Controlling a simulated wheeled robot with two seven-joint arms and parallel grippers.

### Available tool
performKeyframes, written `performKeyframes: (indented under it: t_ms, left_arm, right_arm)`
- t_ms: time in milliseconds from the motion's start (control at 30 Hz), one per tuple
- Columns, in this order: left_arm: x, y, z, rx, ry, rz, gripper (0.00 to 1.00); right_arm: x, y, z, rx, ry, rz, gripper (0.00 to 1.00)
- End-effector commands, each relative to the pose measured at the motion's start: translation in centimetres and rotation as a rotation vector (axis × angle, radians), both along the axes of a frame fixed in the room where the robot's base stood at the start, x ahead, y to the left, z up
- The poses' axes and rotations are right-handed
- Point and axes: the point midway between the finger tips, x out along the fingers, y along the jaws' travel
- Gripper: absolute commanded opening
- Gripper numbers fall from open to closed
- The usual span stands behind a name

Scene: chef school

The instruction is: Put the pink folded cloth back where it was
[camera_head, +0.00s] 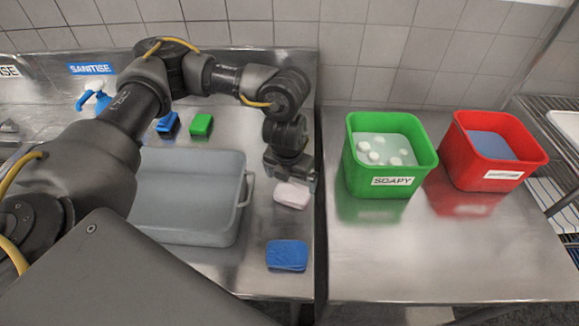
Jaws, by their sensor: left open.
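The pink folded cloth (292,195) lies flat on the steel counter, to the right of the grey tub and behind the blue folded cloth. My left gripper (289,179) is open and points down at the far edge of the pink cloth. It partly covers the view of that edge, and I cannot tell whether it touches the cloth. My right gripper is not in view.
A grey tub (240,220) sits left of the cloth. A blue cloth (287,255) lies in front. A green bucket (376,186) marked SOAPY and a red bucket (485,180) stand on the right table.

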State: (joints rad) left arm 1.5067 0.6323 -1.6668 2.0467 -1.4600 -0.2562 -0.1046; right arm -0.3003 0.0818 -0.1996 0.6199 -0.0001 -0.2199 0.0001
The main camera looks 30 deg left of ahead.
Motion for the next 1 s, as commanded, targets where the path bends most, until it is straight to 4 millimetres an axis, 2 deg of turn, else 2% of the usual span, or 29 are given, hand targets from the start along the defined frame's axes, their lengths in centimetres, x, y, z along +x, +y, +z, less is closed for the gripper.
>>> performKeyframes:
  t_ms: [100,333,500,1000]
  left_arm:
    - [-0.2,0.0,2.3,0.001,-0.005,-0.003,1.00]
    - [-0.7,-0.1,5.1,0.000,-0.002,-0.001,1.00]
    - [-0.9,0.0,5.7,0.000,0.000,0.000,1.00]
    - [-0.9,-0.1,5.9,0.000,0.000,0.000,1.00]
  right_arm:
    - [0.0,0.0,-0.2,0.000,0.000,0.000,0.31]
    - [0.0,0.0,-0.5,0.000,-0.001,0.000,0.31]
    - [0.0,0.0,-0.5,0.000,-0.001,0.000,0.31]
    - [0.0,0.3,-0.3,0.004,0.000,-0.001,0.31]
